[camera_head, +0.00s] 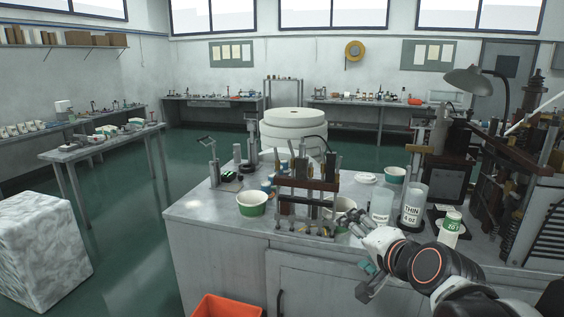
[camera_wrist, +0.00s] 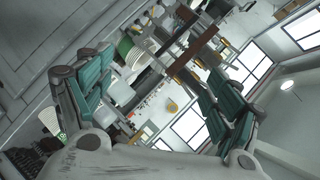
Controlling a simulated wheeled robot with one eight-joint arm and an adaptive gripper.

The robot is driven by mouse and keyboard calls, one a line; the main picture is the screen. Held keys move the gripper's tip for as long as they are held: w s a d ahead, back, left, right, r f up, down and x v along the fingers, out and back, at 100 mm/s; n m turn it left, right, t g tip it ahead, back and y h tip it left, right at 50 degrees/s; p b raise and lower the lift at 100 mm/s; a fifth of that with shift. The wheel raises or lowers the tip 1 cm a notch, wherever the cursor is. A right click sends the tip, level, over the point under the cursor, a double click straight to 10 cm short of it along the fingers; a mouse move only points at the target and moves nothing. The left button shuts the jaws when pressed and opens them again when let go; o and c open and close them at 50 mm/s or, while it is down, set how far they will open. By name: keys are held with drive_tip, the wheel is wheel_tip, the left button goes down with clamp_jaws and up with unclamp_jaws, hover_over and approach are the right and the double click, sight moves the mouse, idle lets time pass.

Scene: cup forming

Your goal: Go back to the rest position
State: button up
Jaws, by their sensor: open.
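My gripper (camera_head: 366,279) hangs at the front edge of the workbench (camera_head: 208,213), in the lower right of the head view. In the wrist view its two teal-padded fingers (camera_wrist: 160,92) stand wide apart with nothing held between them. The wrist view is steeply tilted and looks past the fingers to the bench things, the far wall and the windows. My arm comes in from the lower right and hides part of the bench front.
On the bench stand a green-banded cup (camera_head: 251,204), a dark metal fixture (camera_head: 308,186), a container marked THIN (camera_head: 412,206), a clear container (camera_head: 381,206) and a tall white-green cup (camera_head: 450,229). An orange bin (camera_head: 226,308) is below.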

drive_tip(key=s+d+f+n+g+h, duration=0.1)
drive_tip(key=s+f+n+g, duration=0.1)
drive_tip(key=s+n, duration=0.3)
drive_tip(key=s+d+f+n+g+h, duration=0.2)
drive_tip(key=s+f+n, duration=0.3)
drive_tip(key=s, duration=0.7)
drive_tip(key=shift+s+d+f+g, duration=0.15)
drive_tip(key=shift+s+d+g, duration=0.2)
drive_tip(key=shift+g, duration=0.45)
